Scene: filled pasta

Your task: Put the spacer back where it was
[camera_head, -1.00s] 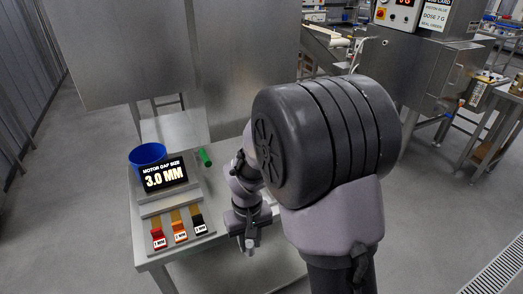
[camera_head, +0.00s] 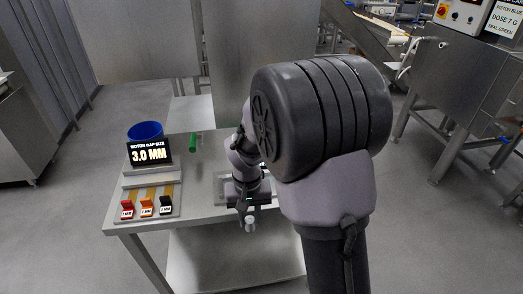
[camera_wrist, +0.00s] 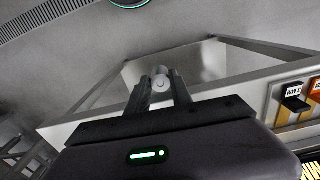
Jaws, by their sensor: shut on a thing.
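My gripper (camera_head: 249,209) hangs low at the front edge of the steel table (camera_head: 205,208), right of the spacer rack. In the wrist view its two fingers (camera_wrist: 161,92) are shut on a small grey round-ended piece (camera_wrist: 161,82), which also shows in the head view (camera_head: 250,223). I cannot tell from its look whether it is the spacer. A red tagged block (camera_head: 127,209), an orange one (camera_head: 147,207) and a black one (camera_head: 166,205) sit side by side on the rack. The black one (camera_wrist: 294,98) also shows at the right of the wrist view.
A display (camera_head: 150,152) reading "MOTOR GAP SIZE 3.0 MM" stands behind the blocks. A blue bin (camera_head: 145,131) is behind it, and a green cylinder (camera_head: 193,143) lies to its right. A tray (camera_head: 224,190) is partly hidden by my arm. Steel machines stand at the right.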

